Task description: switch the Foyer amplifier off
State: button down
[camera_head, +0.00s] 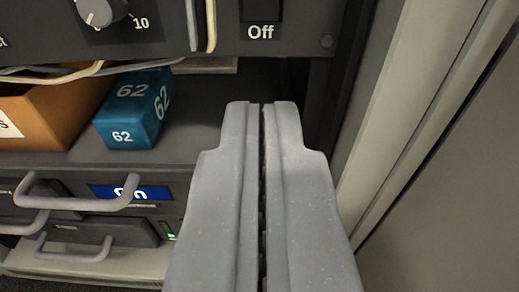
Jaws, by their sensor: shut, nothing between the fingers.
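A dark equipment panel (290,40) runs across the top of the view. A black switch (262,10) sits on it, cut by the top edge, with a white "Off" label below it. Which way the switch is set cannot be told. No "Foyer" name is readable. My gripper (262,106) is shut and empty, its two grey fingers touching. In the picture its tips lie below the switch and its label, in front of the dark shelf opening.
A grey knob (102,10) and cables (201,25) are left of the switch. A blue box marked 62 (130,115) and an orange box (55,115) are on the shelf. Lower units have projecting handles (80,203). A pale upright frame (400,100) stands close on the right.

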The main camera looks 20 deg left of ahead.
jog(key=v, duration=0.6)
jog(key=shift+f, duration=0.6)
jog(key=shift+f, duration=0.1)
